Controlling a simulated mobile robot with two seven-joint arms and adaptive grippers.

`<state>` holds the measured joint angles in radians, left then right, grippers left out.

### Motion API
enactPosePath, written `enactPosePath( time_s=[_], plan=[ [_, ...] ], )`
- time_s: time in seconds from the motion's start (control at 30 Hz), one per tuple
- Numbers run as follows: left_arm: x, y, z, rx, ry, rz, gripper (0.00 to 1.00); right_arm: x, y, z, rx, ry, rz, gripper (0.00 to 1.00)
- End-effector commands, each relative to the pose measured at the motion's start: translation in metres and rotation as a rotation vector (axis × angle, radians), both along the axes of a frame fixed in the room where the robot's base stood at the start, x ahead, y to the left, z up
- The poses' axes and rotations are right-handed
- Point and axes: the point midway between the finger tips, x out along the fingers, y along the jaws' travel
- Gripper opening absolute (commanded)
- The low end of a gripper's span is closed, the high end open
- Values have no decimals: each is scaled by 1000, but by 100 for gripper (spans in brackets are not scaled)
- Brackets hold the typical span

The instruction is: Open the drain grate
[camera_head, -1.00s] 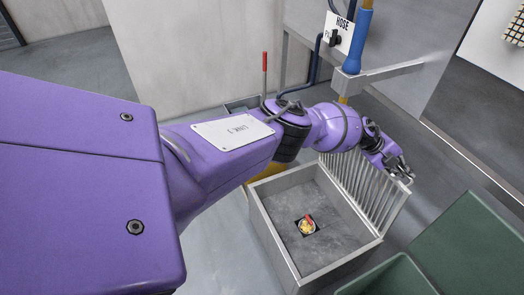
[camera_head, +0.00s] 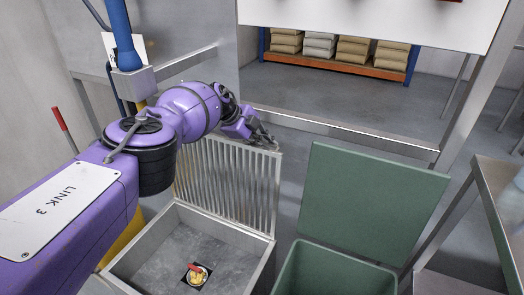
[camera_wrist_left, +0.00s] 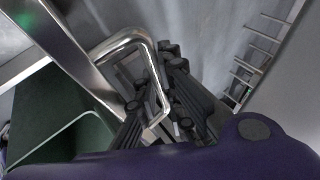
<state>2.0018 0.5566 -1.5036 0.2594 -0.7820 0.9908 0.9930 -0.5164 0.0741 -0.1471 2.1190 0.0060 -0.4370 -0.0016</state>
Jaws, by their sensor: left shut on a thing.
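The drain grate (camera_head: 228,180) is a barred metal lid. It stands raised, close to upright, along the far edge of the square metal drain box (camera_head: 262,268). The box is uncovered, and a small round yellowish thing with a red part (camera_head: 196,274) shows at its floor. My left gripper (camera_head: 262,141) is at the grate's upper right corner. In the left wrist view, my left gripper's dark fingers (camera_wrist_left: 165,92) are closed around a shiny bent metal handle (camera_wrist_left: 128,40). Its join to the grate is hidden. My right gripper is in no view.
A green bin (camera_head: 325,278) with its lid (camera_head: 372,200) raised stands right of the drain box. A metal rail (camera_head: 340,134) runs behind the grate. A blue hose fitting (camera_head: 122,40) hangs at upper left. A metal table (camera_head: 500,190) stands at right.

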Motion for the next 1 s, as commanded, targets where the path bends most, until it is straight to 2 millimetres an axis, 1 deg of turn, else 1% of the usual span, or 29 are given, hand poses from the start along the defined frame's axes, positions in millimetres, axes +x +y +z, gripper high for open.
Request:
enactPosePath(
  time_s=[0.03,0.5,0.53,0.6,0.87,1.0],
  plan=[
    [0,-5,-5,1,2,-5,0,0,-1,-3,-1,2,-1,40],
    [2,-4,0,2,2,0,0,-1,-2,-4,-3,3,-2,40],
    [2,-4,0,2,2,0,9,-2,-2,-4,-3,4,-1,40],
    [2,-4,0,1,2,1,17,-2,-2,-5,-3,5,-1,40],
    [2,-4,-1,-1,4,2,17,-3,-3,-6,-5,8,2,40],
    [0,-3,1,-3,0,1,17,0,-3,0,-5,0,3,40]
  ],
)
